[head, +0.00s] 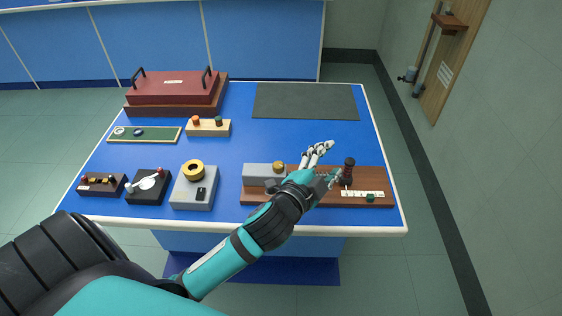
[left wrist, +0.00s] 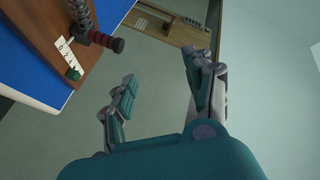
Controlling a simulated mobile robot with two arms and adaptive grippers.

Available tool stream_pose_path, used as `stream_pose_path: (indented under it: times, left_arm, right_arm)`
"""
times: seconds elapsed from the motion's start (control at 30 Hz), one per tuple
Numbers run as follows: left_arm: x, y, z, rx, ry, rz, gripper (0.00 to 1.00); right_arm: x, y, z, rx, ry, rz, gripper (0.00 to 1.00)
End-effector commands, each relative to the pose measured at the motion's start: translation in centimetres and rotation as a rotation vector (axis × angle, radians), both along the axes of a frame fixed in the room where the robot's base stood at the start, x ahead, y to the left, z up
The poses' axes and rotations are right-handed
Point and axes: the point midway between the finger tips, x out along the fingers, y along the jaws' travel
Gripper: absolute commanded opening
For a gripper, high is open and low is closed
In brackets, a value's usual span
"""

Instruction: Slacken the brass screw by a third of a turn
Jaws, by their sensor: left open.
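A small brass-coloured round knob (head: 279,167), which looks like the brass screw, sits on a grey block (head: 262,175) on a long wooden board (head: 310,199) at the front right of the blue table. It does not show in the left wrist view. My left gripper (head: 333,162) is open and empty, to the right of the knob, over the board near a dark upright post (head: 348,170). In the left wrist view the open left gripper (left wrist: 160,88) has only floor between its fingers. The post's dark red cap (left wrist: 117,45) lies up and left of them. My right gripper is out of view.
A white scale strip (head: 362,194) and a green knob (head: 370,198) are on the board's right part. A grey box with a yellow ring (head: 193,168) stands to the left. A red-brown case (head: 175,88) and a dark mat (head: 305,101) lie at the back. The table's middle is clear.

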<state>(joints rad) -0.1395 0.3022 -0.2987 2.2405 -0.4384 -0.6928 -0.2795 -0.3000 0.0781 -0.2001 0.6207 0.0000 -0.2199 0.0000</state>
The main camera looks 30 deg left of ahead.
Motion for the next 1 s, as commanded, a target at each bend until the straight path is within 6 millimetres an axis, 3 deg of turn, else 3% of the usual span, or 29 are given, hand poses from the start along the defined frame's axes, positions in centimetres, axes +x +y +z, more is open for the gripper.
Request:
stream_pose_path:
  times: [0.03,0.1,0.2,0.33,0.43,0.53,0.63,0.73,0.77,0.87,0.9,1.0]
  left_arm:
    - [1.6,-1.2,3.4,0.103,-0.139,-0.063,0.53]
    - [2.9,-3.7,8.0,0.275,-0.350,-0.164,0.53]
    - [2.9,-8.2,13.4,0.551,-0.655,-0.318,0.53]
    - [1.1,-13.7,16.6,0.936,-1.019,-0.530,0.53]
    - [-0.6,-16.6,15.8,1.247,-1.261,-0.711,0.53]
    - [-1.4,-17.4,13.0,1.559,-1.454,-0.923,0.53]
    - [-1.0,-15.2,9.3,1.862,-1.581,-1.177,0.53]
    - [0.3,-10.2,6.2,2.133,-1.618,-1.492,0.53]
    - [0.7,-8.2,5.6,-2.176,1.587,1.579,0.53]
    - [2.0,-0.8,4.8,-1.975,1.257,1.641,0.53]
    - [2.2,2.1,5.0,-1.903,1.146,1.672,0.53]
    - [2.2,8.2,6.2,-1.757,0.929,1.748,0.53]
  right_arm:
    - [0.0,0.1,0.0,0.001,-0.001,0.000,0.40]
    - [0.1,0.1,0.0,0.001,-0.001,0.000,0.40]
    - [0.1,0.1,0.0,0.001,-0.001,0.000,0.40]
    - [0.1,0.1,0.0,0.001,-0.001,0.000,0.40]
    - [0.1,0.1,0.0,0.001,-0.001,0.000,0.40]
    - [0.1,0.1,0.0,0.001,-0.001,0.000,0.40]
    - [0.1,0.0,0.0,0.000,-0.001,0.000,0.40]
    - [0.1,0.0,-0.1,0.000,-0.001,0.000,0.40]
    - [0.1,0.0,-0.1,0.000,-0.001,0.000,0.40]
    - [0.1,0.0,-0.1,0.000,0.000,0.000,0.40]
    - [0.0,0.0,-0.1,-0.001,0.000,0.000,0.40]
    - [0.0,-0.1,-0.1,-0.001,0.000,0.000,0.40]
